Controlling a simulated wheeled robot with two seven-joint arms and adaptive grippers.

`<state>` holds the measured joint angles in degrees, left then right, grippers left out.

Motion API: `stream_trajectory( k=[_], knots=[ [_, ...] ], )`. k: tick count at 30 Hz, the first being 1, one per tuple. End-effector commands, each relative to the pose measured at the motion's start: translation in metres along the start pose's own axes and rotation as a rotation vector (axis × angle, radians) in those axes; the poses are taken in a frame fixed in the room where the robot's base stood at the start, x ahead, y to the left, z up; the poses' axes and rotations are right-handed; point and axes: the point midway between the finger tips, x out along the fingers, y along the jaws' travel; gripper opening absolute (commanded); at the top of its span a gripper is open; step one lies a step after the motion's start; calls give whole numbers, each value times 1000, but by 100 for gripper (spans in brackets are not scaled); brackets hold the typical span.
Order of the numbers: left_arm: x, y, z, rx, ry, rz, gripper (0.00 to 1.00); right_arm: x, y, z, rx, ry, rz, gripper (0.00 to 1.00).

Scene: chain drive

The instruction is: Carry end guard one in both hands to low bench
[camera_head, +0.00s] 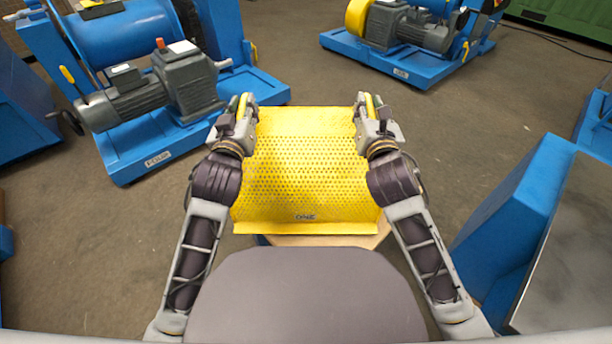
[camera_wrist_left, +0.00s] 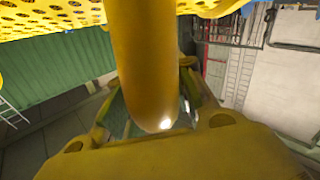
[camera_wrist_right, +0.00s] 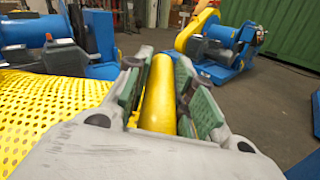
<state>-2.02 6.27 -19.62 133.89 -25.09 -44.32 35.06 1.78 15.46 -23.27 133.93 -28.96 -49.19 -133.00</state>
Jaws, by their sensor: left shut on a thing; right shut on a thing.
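End guard one (camera_head: 306,170) is a yellow perforated sheet guard marked "ONE". It is held up in front of me between my two arms. My left gripper (camera_head: 243,106) is at its left side and is shut on a yellow bar-like handle, which also shows in the left wrist view (camera_wrist_left: 150,70). My right gripper (camera_head: 368,106) is at its right side and is shut on another yellow handle, seen between the finger pads in the right wrist view (camera_wrist_right: 158,95). I cannot tell which surface is the low bench.
A blue machine with a grey motor (camera_head: 190,80) stands at the front left. Another blue machine (camera_head: 410,30) stands at the far right. A blue frame with a grey top (camera_head: 515,225) is close on my right. Bare floor (camera_head: 440,130) lies between them.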

Motion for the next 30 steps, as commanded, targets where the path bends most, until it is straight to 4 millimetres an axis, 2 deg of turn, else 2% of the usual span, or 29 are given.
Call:
stream_trajectory(
  k=[20,21,26,30],
  knots=[
    [0,-2,6,0,9,0,0,0,-2,-6,0,-9,0,0],
    [0,-3,10,1,1,-2,26,0,-3,-10,-1,-1,-2,26],
    [0,-2,9,1,1,-1,46,0,-2,-9,-1,-1,-1,46],
    [0,-2,10,0,1,-1,46,0,-2,-10,0,-1,-1,46]
  ],
)
